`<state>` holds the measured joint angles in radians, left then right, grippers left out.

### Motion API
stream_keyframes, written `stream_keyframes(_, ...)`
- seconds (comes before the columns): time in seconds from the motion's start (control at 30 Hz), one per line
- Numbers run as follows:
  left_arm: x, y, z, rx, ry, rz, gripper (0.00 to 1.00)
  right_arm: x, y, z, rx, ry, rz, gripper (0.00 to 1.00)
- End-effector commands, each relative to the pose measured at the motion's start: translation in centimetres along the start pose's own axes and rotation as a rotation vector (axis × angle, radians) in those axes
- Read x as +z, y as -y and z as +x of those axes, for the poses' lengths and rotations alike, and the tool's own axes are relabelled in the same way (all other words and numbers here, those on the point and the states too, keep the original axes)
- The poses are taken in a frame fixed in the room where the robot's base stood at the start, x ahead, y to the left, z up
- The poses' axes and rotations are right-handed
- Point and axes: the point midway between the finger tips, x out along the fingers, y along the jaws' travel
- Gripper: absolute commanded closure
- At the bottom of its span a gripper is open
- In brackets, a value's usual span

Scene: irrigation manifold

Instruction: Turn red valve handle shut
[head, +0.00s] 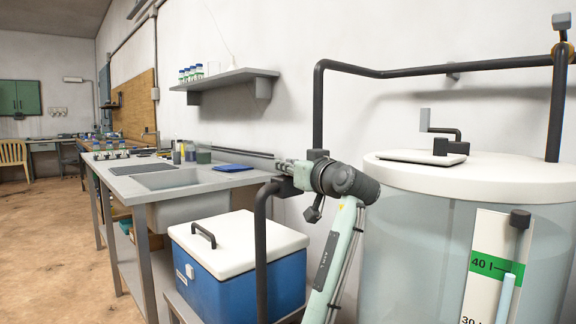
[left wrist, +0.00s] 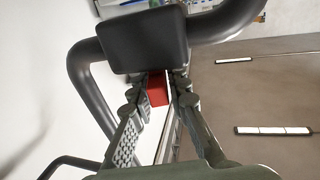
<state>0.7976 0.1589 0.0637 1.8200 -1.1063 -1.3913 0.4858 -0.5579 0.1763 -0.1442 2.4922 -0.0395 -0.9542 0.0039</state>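The red valve handle (left wrist: 157,88) shows in the left wrist view as a small red block just below a dark grey valve block (left wrist: 143,40). My left gripper (left wrist: 160,85) has its two fingertips close on either side of the handle and looks shut on it; a thin light strip shows beside its right edge. In the head view my left gripper (head: 285,165) points left at the dark pipework in front of the wall. The red handle cannot be made out there. My right gripper is in neither view.
A dark pipe (head: 262,240) rises beside a blue cooler box (head: 228,275) with a white lid. A large clear tank (head: 410,250) with a white top stands at the right. A sink bench (head: 120,167) and a wall shelf (head: 222,78) are at the left. Open floor (head: 45,240) lies at far left.

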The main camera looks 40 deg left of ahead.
Motion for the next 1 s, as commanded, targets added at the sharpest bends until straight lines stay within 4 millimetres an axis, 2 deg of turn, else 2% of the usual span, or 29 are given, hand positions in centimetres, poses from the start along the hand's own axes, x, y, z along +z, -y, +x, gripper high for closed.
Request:
stream_keyframes(0.03, 0.0, 0.0, 0.0, 0.0, 0.0, 0.001, 0.75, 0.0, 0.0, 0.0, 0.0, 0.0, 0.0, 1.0)
stream_keyframes(0.1, 0.0, 0.0, 0.0, 0.001, -0.001, 0.0, 0.67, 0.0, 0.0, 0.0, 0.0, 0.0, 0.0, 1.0)
stream_keyframes(0.13, 0.0, 0.0, 0.0, 0.001, -0.001, 0.0, 0.66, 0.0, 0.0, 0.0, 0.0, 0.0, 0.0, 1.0)
stream_keyframes(0.47, -0.1, -0.1, -0.4, 0.003, -0.003, 0.0, 0.66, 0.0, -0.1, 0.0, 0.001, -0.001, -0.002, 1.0)
stream_keyframes(0.57, -0.1, -0.2, -1.5, 0.005, -0.004, -0.001, 0.66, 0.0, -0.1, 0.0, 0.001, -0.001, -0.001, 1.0)
stream_keyframes(1.0, 0.0, -0.1, -10.2, 0.005, 0.0, 0.0, 0.66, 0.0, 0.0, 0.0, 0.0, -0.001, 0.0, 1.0)
